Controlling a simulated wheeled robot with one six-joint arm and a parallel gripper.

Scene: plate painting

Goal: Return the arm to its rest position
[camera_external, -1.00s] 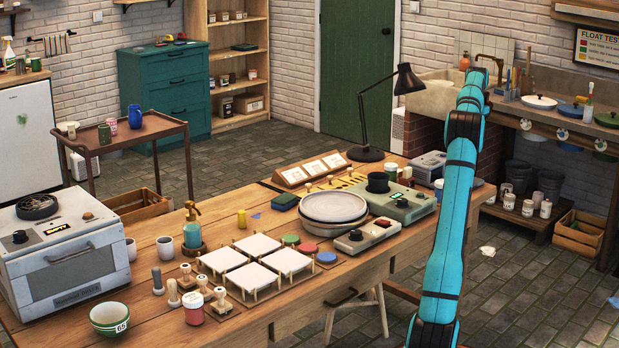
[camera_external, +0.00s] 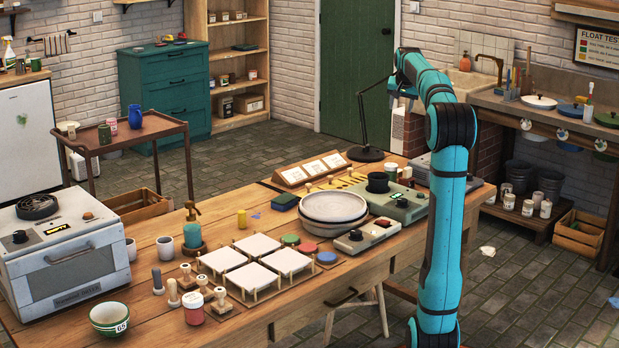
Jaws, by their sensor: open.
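My teal arm (camera_external: 447,215) rises from the lower right, in front of the workbench's right end. It bends at a black elbow joint, and its forearm (camera_external: 424,75) leans up and to the left, away from the camera. The wrist end is near the black desk lamp (camera_external: 368,152) and covers the lamp's head. No held object shows.
The wooden workbench (camera_external: 160,238) carries stacked grey plates (camera_external: 333,208), white tiles (camera_external: 257,245), a green-grey device (camera_external: 402,206), stamps, jars and a kiln-like oven (camera_external: 70,262). A sink (camera_external: 470,82) stands behind the arm.

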